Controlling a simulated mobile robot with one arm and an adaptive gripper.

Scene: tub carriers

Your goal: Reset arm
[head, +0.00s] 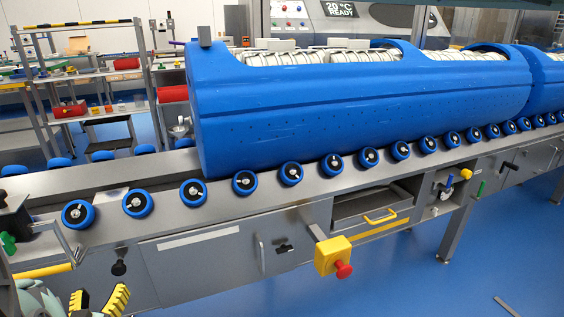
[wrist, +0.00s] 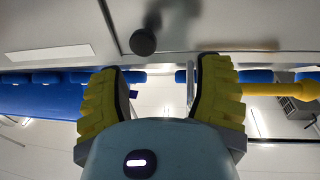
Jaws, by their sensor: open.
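My gripper (head: 98,303) shows at the bottom left of the head view, with yellow ribbed fingers spread apart. In the wrist view my gripper (wrist: 164,95) is open, and nothing is held between its fingers. It is in front of the left end of the grey conveyor bench. A dark round knob (head: 119,267) on the bench front is just above the fingers in the head view. A yellow bar (head: 42,271) is to the left of the fingers. I cannot tell the exact gap to the bench.
A large blue tub carrier (head: 350,105) rests on the conveyor (head: 225,190) with several blue rollers. A yellow box with a red button (head: 343,270) sticks out from the bench front. Shelving (head: 90,85) stands at the back left. The blue floor (head: 505,250) at right is mostly clear.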

